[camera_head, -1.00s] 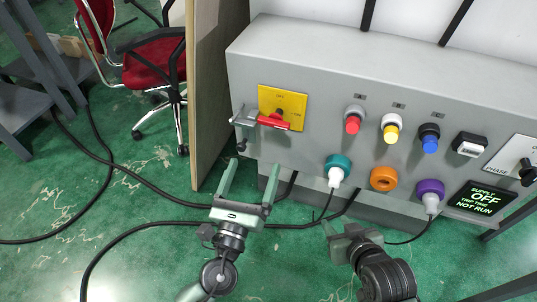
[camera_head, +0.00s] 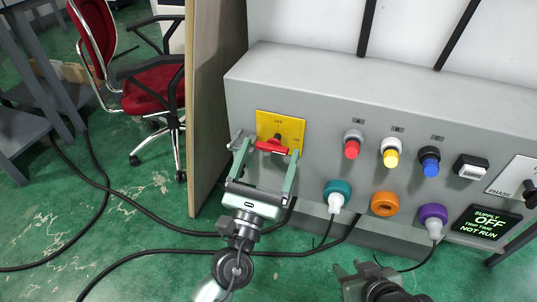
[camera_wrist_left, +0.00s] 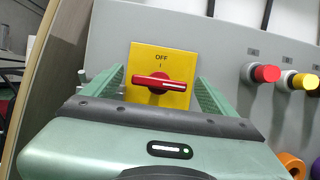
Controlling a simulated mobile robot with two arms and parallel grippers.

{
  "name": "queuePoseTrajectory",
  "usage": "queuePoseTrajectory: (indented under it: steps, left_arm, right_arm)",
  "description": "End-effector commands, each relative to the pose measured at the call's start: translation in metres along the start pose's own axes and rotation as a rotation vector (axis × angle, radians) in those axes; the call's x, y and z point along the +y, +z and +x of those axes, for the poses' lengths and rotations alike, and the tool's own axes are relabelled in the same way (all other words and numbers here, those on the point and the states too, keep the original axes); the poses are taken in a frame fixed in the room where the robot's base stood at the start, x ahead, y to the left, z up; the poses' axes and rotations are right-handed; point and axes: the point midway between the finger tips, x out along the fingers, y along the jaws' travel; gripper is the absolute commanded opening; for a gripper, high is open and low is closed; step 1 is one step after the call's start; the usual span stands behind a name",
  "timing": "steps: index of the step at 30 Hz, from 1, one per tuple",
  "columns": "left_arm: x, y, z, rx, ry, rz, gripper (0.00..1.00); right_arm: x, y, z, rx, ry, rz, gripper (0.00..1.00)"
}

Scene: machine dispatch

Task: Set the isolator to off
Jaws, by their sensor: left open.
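The isolator is a yellow plate (camera_head: 292,129) with a red handle (camera_head: 271,146) on the left of the grey panel. In the left wrist view, the plate (camera_wrist_left: 145,62) reads OFF at the top, and the red handle (camera_wrist_left: 160,83) lies crosswise, roughly level. My left gripper (camera_head: 267,155) is open and empty, its fingers reaching up toward the plate on either side of the handle. I cannot tell whether they touch it. The left wrist view also shows the two fingers (camera_wrist_left: 160,77) flanking the plate. My right gripper (camera_head: 352,272) is low in the head view, its fingers unclear.
A grey metal fitting (camera_head: 236,137) is beside the plate's left edge. Red (camera_head: 352,150), yellow (camera_head: 390,158) and blue (camera_head: 429,165) buttons sit to the right, above plugs and sockets. A wooden partition (camera_head: 212,100) stands left.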

Motion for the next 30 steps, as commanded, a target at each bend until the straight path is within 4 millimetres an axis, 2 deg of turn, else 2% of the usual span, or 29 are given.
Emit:
queuePoseTrajectory:
  steps: [3,4,10,11,19,26,27,28,30]
  left_arm:
    - [0.000,0.000,0.000,0.000,0.000,0.000,0.87]
    - [0.000,0.000,0.000,0.000,0.000,0.000,0.82]
    - [0.000,0.000,-0.001,0.000,0.000,0.000,0.26]
    - [0.000,0.000,-0.001,0.001,0.000,0.000,0.25]
    - [-0.001,-0.001,-0.001,0.001,0.047,-0.116,0.25]
    - [-0.001,-0.001,-0.001,0.002,0.048,-0.116,0.25]
    - [-0.001,-0.001,-0.001,0.002,0.047,-0.116,0.77]
    - [-0.001,-0.001,-0.001,0.002,0.047,-0.116,0.85]
    - [-0.001,-0.001,-0.001,0.002,0.047,-0.116,0.87]
  right_arm:
    - [0.000,0.000,0.000,0.000,0.000,0.000,0.36]
    - [0.000,0.000,0.000,0.000,0.000,0.000,0.36]
    - [0.000,0.000,0.000,0.001,0.000,0.000,0.36]
    - [0.000,0.000,0.000,0.001,0.000,0.000,0.36]
    - [-0.001,-0.009,0.002,0.045,-0.002,-0.001,0.36]
    - [-0.001,-0.011,0.002,0.054,-0.003,-0.001,0.36]
    - [-0.001,-0.011,0.002,0.054,-0.003,-0.001,0.36]
    - [-0.001,-0.011,0.002,0.054,-0.003,-0.001,0.36]
    - [-0.001,-0.012,0.002,0.054,-0.003,-0.001,0.36]
